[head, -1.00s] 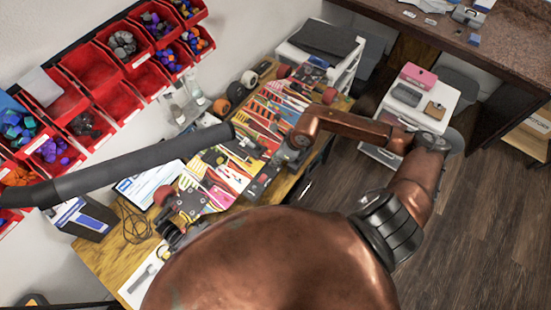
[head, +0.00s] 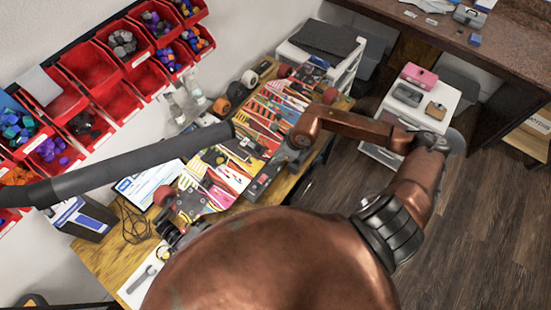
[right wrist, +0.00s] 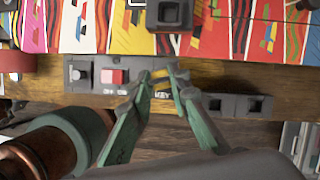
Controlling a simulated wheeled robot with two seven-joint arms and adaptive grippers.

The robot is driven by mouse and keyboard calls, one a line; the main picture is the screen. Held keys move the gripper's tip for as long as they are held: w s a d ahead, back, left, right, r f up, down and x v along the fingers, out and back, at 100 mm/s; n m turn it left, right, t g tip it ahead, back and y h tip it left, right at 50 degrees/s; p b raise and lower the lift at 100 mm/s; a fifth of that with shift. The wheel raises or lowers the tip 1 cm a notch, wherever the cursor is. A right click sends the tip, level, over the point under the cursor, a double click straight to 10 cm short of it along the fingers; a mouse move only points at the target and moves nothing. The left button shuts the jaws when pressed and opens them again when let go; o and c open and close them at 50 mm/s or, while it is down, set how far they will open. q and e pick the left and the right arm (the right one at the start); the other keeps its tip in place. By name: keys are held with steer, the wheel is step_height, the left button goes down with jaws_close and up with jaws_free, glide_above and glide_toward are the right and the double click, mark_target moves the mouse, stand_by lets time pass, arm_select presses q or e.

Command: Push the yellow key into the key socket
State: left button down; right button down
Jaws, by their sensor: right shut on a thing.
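The yellow key (right wrist: 162,73) shows as a small yellow piece between the fingertips of my right gripper (right wrist: 158,80) in the right wrist view. The teal fingers are closed around it. The tips are at the grey control panel, directly over the spot marked KEY. The key socket is mostly hidden by the fingers and key, so I cannot tell how deep the key sits. In the head view the right gripper (head: 284,160) is small, at the bench's front edge.
The grey panel (right wrist: 90,90) runs along the wooden bench edge and carries a red rocker switch (right wrist: 114,76), a black knob and square openings. A brightly patterned board (right wrist: 120,30) lies behind it. Red bins (head: 90,65) hang at the wall. A dark grey tube (head: 120,165) crosses above the bench.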

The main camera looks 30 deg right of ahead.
steer(key=shift+f+b, duration=1.05)
steer(key=shift+b, duration=0.15)
stand_by(1.9)
steer(key=c, duration=1.7)
jaws_free()
steer(key=shift+c, duration=0.2)
steer(key=shift+o, duration=0.7)
steer(key=shift+o, duration=0.7)
steer(key=shift+r, duration=0.35)
steer(key=shift+r+p, duration=0.65)
steer(key=shift+r, duration=0.45)
steer(key=shift+r, duration=0.2)
